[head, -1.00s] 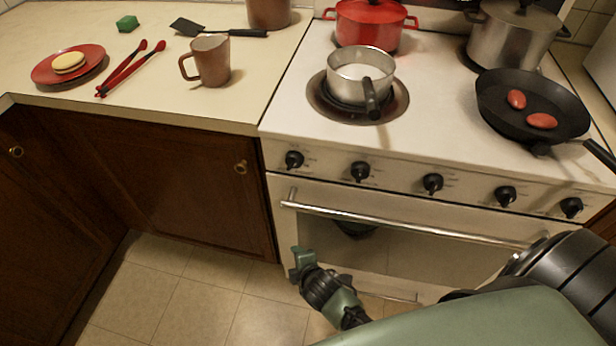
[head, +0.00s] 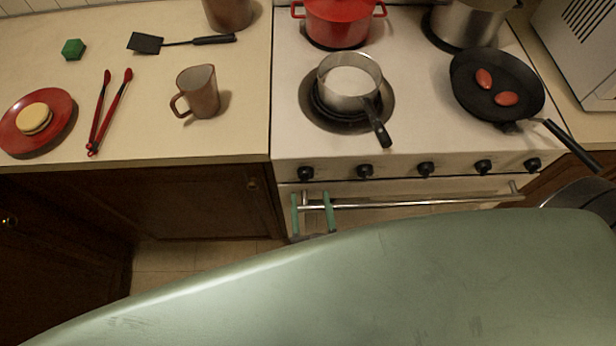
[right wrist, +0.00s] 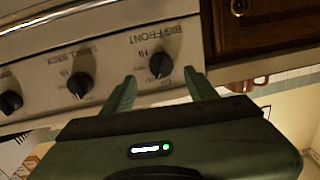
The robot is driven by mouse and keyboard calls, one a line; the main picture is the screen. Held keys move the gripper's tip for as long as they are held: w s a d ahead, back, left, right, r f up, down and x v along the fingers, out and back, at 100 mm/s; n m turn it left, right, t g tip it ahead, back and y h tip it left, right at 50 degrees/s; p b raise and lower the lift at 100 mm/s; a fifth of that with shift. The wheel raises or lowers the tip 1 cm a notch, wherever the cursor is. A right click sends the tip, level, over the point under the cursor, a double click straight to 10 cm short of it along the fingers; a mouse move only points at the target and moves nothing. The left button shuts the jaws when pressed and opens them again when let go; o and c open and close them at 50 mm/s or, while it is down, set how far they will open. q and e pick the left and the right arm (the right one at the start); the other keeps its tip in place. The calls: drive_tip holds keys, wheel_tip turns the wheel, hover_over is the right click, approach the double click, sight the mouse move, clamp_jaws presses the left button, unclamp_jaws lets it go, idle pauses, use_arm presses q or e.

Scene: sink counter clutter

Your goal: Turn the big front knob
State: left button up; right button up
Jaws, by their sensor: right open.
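The big front knob (head: 306,173) is the leftmost black knob on the stove's front panel. In the right wrist view the knob (right wrist: 160,64) sits under an upside-down "BIG FRONT" label, with "Hi" printed beside it. My right gripper (head: 311,195) is open, its two green fingers pointing at the panel just below the knob in the head view. In the right wrist view the gripper (right wrist: 160,82) has a finger on either side of the knob's line. The fingers appear apart from the knob. My left gripper is not in view.
The oven handle (head: 420,202) runs across just below the knobs, close to my right fingers. A small pot (head: 345,90) stands on the front left burner. A black pan (head: 515,85) with two red items is at the right. More knobs (head: 366,171) line the panel.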

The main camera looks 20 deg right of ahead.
sight(306, 182)
drive_tip(key=x, duration=0.5)
drive_tip(key=shift+a+p, duration=0.1)
drive_tip(key=shift+p, duration=0.3)
drive_tip(key=shift+c, duration=0.4)
clamp_jaws()
drive_tip(key=shift+m, duration=0.3)
drive_tip(key=m+b, duration=0.2)
drive_tip(key=m, duration=0.2)
drive_tip(key=shift+a+f+m, duration=0.1)
drive_tip(key=shift+f+m, duration=0.05)
drive_tip(key=shift+m, duration=0.25)
drive_tip(key=m+b, duration=0.2)
drive_tip(key=m, duration=0.3)
drive_tip(key=shift+t, duration=0.3)
drive_tip(key=shift+m+h, duration=0.4)
